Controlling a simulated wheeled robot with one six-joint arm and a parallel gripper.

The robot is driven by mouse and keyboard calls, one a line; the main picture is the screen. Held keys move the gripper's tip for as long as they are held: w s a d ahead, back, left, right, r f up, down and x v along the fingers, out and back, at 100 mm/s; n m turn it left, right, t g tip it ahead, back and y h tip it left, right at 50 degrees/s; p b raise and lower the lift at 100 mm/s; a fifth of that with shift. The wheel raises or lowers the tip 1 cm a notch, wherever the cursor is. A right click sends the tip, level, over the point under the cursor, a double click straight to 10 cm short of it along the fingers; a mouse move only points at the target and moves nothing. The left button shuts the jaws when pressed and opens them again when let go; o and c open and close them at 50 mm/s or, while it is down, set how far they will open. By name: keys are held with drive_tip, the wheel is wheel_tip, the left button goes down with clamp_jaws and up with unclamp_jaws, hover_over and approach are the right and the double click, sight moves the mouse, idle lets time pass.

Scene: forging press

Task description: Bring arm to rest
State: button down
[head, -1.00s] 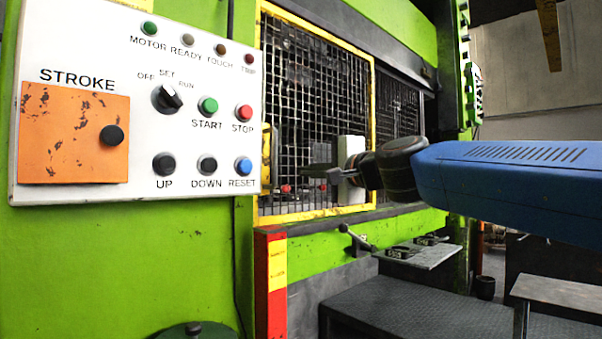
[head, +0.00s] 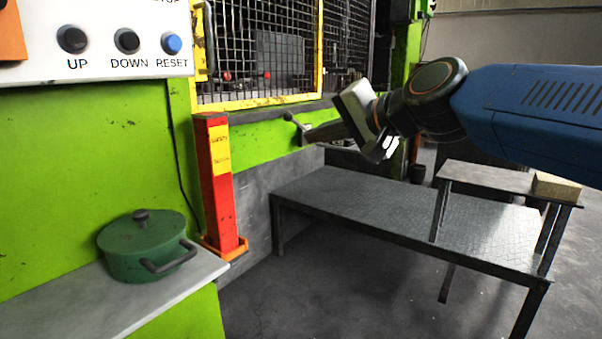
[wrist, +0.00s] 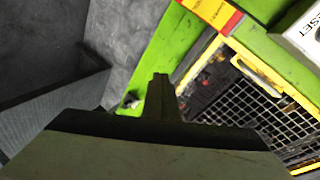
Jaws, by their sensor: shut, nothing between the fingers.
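My gripper (head: 308,137) is in the right half of the head view, at the end of my blue arm. It points left, in front of the green press below its mesh guard. Its fingers are together with nothing between them. In the wrist view the shut fingers (wrist: 160,82) point up in the picture, with the floor to the left and the yellow-framed mesh guard (wrist: 270,95) to the right. In the head view a small lever (head: 291,118) on the press shows just beside the fingertips; I cannot tell whether they touch.
A dark metal platform (head: 350,205) stands low below my arm, with a smaller table (head: 490,177) bearing a block (head: 556,187) at right. A red and yellow post (head: 220,190) stands left. A green lidded pot (head: 145,248) sits on a grey shelf (head: 90,305). Front floor is clear.

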drive_tip(key=s+d+f+n+g+h, duration=0.1)
drive_tip(key=s+d+f+g+h, duration=0.1)
drive_tip(key=s+d+f, duration=0.5)
drive_tip(key=s+d+f+n+g+h, duration=0.1)
drive_tip(key=s+d+f+h, duration=0.3)
drive_tip(key=f, duration=1.2)
drive_tip(key=s+d+f+n+g+h, duration=0.2)
drive_tip(key=s+d+f+h, duration=0.1)
drive_tip(key=s+d+f, duration=0.8)
drive_tip(key=d, duration=0.3)
drive_tip(key=shift+s+d+f+n+g, duration=0.3)
drive_tip(key=shift+s+d, duration=0.05)
drive_tip(key=shift+d, duration=0.05)
